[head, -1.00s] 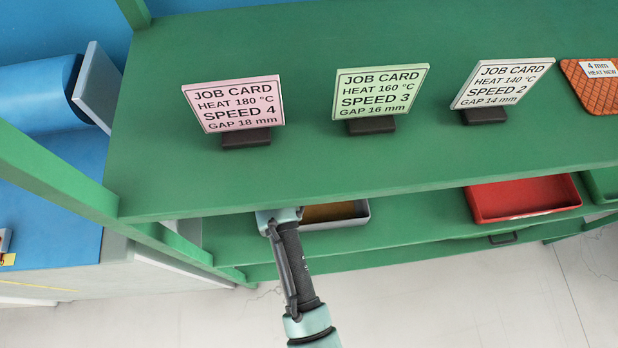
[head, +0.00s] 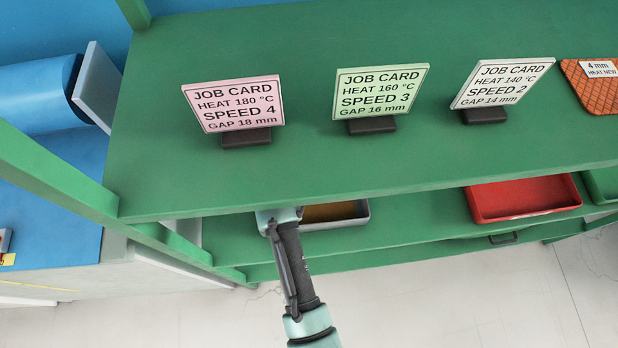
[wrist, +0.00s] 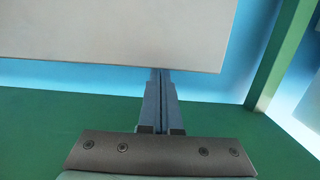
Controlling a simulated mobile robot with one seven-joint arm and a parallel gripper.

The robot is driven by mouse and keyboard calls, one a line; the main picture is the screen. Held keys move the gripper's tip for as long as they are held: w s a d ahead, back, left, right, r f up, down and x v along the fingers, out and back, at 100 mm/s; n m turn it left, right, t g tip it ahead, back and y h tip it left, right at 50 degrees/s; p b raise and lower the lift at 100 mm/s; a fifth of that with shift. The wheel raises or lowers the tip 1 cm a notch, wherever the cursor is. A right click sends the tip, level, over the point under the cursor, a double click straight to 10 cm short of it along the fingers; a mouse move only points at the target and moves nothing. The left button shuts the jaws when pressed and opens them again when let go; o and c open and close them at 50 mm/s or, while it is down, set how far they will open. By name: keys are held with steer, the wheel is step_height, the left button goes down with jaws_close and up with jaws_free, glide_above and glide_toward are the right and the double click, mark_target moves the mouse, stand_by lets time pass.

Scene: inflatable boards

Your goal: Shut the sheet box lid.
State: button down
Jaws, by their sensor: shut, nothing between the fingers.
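In the wrist view a flat pale grey panel (wrist: 120,32) fills the upper left; it may be the sheet box lid, but I cannot tell for certain. My gripper (wrist: 161,74) is shut and empty, with its fingers pointing at the panel's lower edge. The fingertips end at or behind that edge; I cannot tell whether they touch. In the head view a grey-rimmed box (head: 364,217) with brown inside shows partly under the upper shelf. My arm reaches in beside it, and my gripper is hidden there by the shelf.
The green upper shelf (head: 330,175) overhangs my arm and carries several job cards, including a pink one (head: 234,104), and an orange sheet (head: 597,88). A red tray (head: 520,198) sits on the lower shelf to the right. A green post (wrist: 283,50) stands right of the panel.

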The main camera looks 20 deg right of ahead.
steer(key=shift+f+b, duration=0.65)
steer(key=shift+b, duration=0.05)
steer(key=shift+s, duration=0.1)
steer(key=shift+f+b+v, duration=0.2)
steer(key=shift+b+v, duration=0.05)
steer(key=shift+v, duration=0.7)
steer(key=shift+f+b+v, duration=0.2)
steer(key=shift+b+v, duration=0.1)
steer(key=shift+v, duration=0.65)
steer(key=shift+f+b+v, duration=0.25)
steer(key=shift+v, duration=0.7)
steer(key=shift+s, duration=0.15)
steer(key=shift+s+a+f+b, duration=0.3)
steer(key=shift+s+b, duration=0.25)
steer(key=shift+s, duration=0.25)
steer(key=shift+s+a+f+b, duration=0.2)
steer(key=shift+s+f+b, duration=0.2)
steer(key=shift+s+b, duration=0.3)
steer(key=shift+s+a+f+b, duration=0.2)
steer(key=shift+s+f+b, duration=0.2)
steer(key=shift+s, duration=0.45)
